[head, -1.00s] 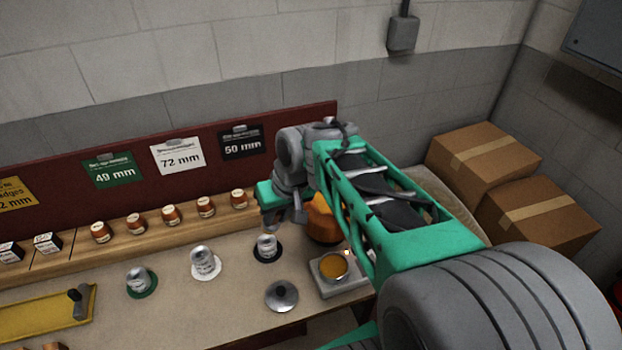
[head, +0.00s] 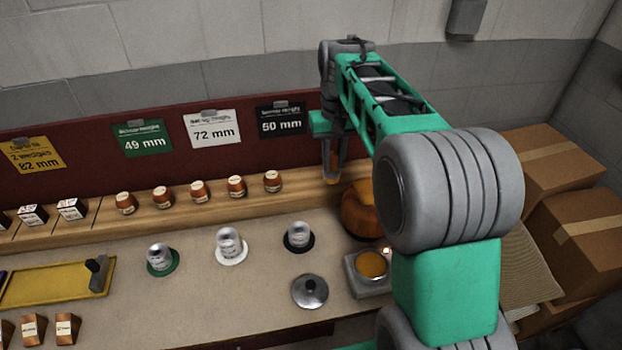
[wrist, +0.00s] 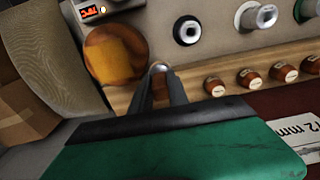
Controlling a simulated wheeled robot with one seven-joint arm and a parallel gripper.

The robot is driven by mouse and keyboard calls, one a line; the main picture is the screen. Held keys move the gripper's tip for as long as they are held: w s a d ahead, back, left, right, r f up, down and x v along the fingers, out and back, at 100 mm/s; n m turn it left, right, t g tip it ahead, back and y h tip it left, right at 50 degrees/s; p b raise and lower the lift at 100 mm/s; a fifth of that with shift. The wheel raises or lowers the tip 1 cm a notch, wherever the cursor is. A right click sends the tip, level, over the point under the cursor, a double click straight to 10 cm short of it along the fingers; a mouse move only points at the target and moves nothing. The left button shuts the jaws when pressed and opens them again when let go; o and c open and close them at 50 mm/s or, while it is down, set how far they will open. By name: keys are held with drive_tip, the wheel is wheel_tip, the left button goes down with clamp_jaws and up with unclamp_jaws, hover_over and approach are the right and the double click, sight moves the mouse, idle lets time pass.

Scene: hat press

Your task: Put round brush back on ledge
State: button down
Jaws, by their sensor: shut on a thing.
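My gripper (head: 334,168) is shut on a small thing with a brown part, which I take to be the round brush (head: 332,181). The fingers mostly hide it. In the wrist view my gripper (wrist: 161,85) shows a brown part of the brush (wrist: 160,92) between the fingers and a small grey round end at the tips. The wooden ledge (head: 308,190) runs along the dark red board. The gripper is over or close to the ledge's right end. I cannot tell whether the brush touches it. The ledge also crosses the wrist view (wrist: 192,85).
Several copper-brown labelled pieces (head: 236,187) stand on the ledge left of my gripper. An orange-brown rounded block (head: 358,216) sits close in front. A small heater-like box (head: 358,283), a grey lid (head: 310,291) and metal cylinders (head: 229,242) stand on the table. Cartons (head: 545,160) are at right.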

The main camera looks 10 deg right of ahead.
drive_tip(key=shift+w+a+f+p, duration=0.4)
drive_tip(key=shift+w+f+p, duration=0.4)
drive_tip(key=shift+w+f, duration=1.35)
drive_tip(key=shift+w+a+f+p, duration=0.4)
drive_tip(key=shift+w+f+p, duration=0.35)
drive_tip(key=shift+w+f, duration=1.35)
drive_tip(key=shift+w+a+f+p, duration=0.4)
drive_tip(key=shift+w+f+p, duration=0.4)
drive_tip(key=shift+w+f, duration=1.35)
drive_tip(key=c, duration=1.3)
unclamp_jaws()
drive_tip(key=s+r+t+b, duration=0.1)
drive_tip(key=s+r, duration=0.2)
drive_tip(key=r, duration=0.6)
drive_tip(key=s+r+b, duration=0.1)
drive_tip(key=s+r, duration=0.3)
drive_tip(key=r, duration=0.5)
drive_tip(key=s+f+t, duration=0.1)
drive_tip(key=s, duration=0.7)
drive_tip(key=s+f+t, duration=0.1)
drive_tip(key=s+f, duration=0.1)
drive_tip(key=s, duration=0.6)
drive_tip(key=s+f, duration=0.1)
drive_tip(key=s, duration=0.7)
drive_tip(key=shift+s+a+f+t, duration=0.15)
drive_tip(key=shift+s+f+t, duration=0.15)
drive_tip(key=shift+t, duration=0.1)
